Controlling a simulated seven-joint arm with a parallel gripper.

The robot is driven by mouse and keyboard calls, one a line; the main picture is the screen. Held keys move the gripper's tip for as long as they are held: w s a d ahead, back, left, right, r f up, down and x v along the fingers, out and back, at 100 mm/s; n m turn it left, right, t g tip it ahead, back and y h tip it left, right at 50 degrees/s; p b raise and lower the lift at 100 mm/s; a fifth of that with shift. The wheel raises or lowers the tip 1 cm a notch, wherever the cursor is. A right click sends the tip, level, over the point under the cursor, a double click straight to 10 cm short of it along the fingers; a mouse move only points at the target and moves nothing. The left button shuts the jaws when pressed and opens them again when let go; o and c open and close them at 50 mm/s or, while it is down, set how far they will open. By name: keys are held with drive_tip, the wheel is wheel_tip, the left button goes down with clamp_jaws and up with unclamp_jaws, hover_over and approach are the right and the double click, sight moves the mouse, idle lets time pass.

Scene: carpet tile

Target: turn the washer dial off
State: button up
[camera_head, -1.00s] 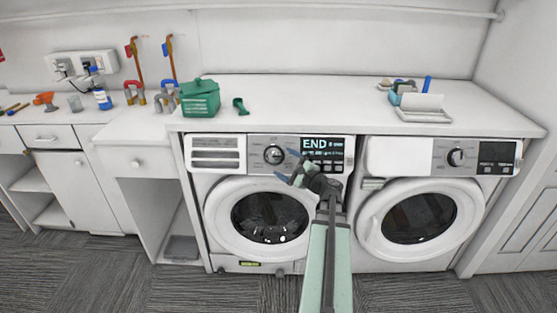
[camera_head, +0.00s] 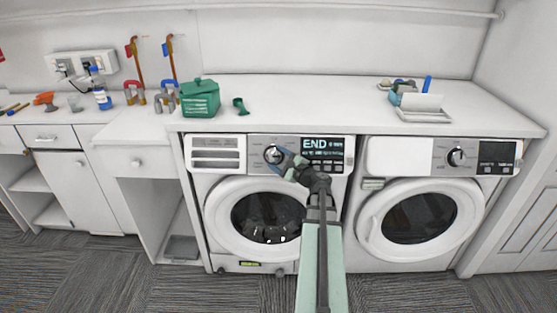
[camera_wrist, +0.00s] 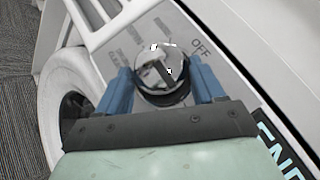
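The washer dial (camera_head: 272,155) is a round metallic knob on the control panel of the left machine (camera_head: 215,155). In the wrist view the dial (camera_wrist: 163,66) sits between the two blue fingers of my gripper (camera_wrist: 164,90), with "OFF" printed on the panel to its upper right. The fingers stand on either side of the dial and appear spread around it; a small gap seems to show, and firm contact cannot be made out. In the head view my gripper (camera_head: 279,159) is at the dial's right side and partly covers it. The machine's display (camera_head: 322,145) reads "END".
A second machine (camera_head: 420,200) with its own dial (camera_head: 456,157) stands to the right. The countertop (camera_head: 310,100) above holds a green box (camera_head: 199,98), a green scoop (camera_head: 240,105) and a tray (camera_head: 424,114) with items. The space in front of the machines is open.

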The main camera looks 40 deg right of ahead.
sight(275, 152)
drive_tip(key=c, duration=0.6)
drive_tip(key=shift+d+r+n+y, duration=0.1)
drive_tip(key=shift+n+y, duration=0.2)
drive_tip(key=shift+y, duration=0.1)
drive_tip(key=n+g, duration=0.1)
drive_tip(key=n+g+y, duration=0.1)
drive_tip(key=shift+d+r+n, duration=0.2)
drive_tip(key=shift+r+n, duration=0.1)
drive_tip(key=shift+n, duration=0.1)
drive_tip(key=shift+w+r+n+g+y, duration=0.1)
drive_tip(key=shift+n+g+y, duration=0.15)
drive_tip(key=shift+n+g, duration=0.35)
drive_tip(key=shift+w+r+n+g+y, duration=0.1)
drive_tip(key=shift+n+g+y, duration=0.15)
drive_tip(key=shift+n+g, duration=0.35)
drive_tip(key=n+g, duration=0.3)
drive_tip(key=r+n+g, duration=0.1)
drive_tip(key=g, duration=0.1)
drive_tip(key=shift+w, duration=0.3)
drive_tip(key=n+g, duration=0.1)
drive_tip(key=n+g+h, duration=0.1)
drive_tip(key=n+g, duration=0.1)
drive_tip(key=shift+w+a+r+n+g+h, duration=0.2)
drive_tip(key=shift+w+n+g+h, duration=0.1)
drive_tip(key=shift+h, duration=0.1)
